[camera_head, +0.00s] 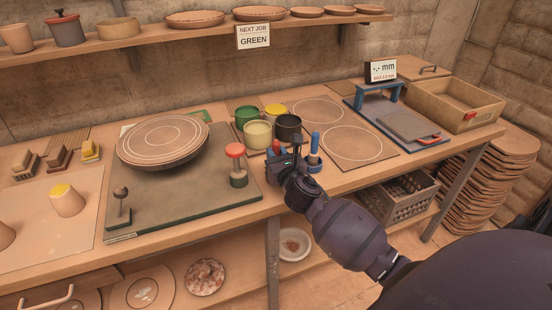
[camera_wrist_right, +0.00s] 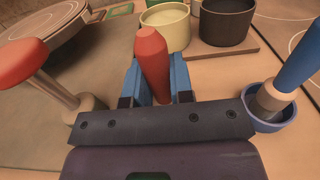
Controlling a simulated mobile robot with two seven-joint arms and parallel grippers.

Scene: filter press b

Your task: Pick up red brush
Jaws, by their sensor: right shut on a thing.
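The red brush (camera_wrist_right: 152,60) shows its red handle upright between the blue fingers of my right gripper (camera_wrist_right: 157,88) in the right wrist view. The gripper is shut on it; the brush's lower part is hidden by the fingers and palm. In the head view my right gripper (camera_head: 284,160) is at the front of the table, and a small bit of the red handle (camera_head: 276,146) shows above it. I cannot tell whether the brush is clear of its holder. My left gripper is not in view.
A blue brush (camera_wrist_right: 298,55) stands in a blue cup (camera_wrist_right: 272,118) just right of my gripper. A red-topped post (camera_wrist_right: 22,62) is close on the left. Several paint pots, including a black one (camera_head: 288,128), stand behind. A round plate (camera_head: 163,141) sits farther left.

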